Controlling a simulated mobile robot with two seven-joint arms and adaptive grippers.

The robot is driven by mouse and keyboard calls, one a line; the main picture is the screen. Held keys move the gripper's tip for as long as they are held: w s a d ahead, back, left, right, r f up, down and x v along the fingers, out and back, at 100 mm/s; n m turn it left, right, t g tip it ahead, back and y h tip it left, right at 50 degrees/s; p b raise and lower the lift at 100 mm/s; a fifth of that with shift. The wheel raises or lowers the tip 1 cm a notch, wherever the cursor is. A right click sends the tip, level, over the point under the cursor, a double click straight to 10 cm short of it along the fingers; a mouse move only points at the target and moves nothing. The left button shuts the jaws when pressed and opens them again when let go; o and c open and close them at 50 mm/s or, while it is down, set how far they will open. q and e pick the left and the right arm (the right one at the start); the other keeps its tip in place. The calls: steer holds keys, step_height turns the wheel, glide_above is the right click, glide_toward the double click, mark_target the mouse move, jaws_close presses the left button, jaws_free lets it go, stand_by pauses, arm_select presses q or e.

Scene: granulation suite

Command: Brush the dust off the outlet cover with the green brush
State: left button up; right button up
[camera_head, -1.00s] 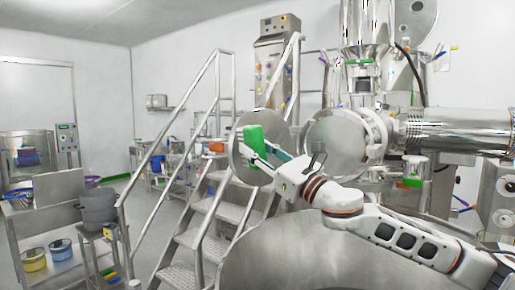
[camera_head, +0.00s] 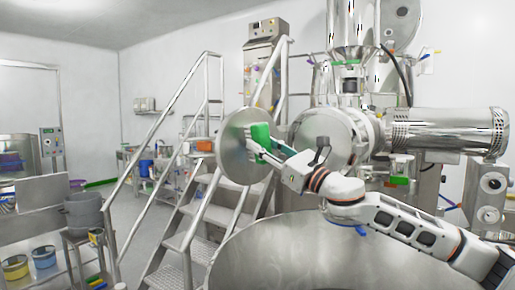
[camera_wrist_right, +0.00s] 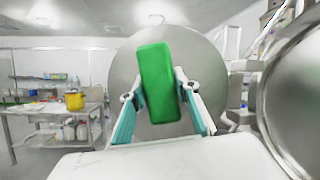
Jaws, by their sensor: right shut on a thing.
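The green brush (camera_head: 261,135) is in my right gripper (camera_head: 264,149), which is shut on it. In the right wrist view the green brush (camera_wrist_right: 159,84) stands nearly upright between the two fingers, slightly tilted. The outlet cover (camera_head: 236,146) is a round, shiny metal disc, swung open to the left of the machine's round outlet. The brush is in front of the cover's right half; its bristles are hidden, so I cannot tell if they touch. The cover (camera_wrist_right: 122,75) also fills the background behind the brush in the right wrist view. My left gripper is not in view.
The round outlet body (camera_head: 325,138) is just right of the cover, close to my right arm. Metal stairs with handrails (camera_head: 196,225) stand behind and below. A large steel bowl (camera_head: 290,255) lies under my arm. A grey bucket (camera_head: 84,210) stands at the left.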

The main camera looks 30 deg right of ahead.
steer(key=d, duration=0.2)
steer(key=d+b, duration=0.1)
steer(key=d, duration=0.2)
steer(key=shift+w+d, duration=0.3)
steer(key=shift+w, duration=0.1)
stand_by(0.5)
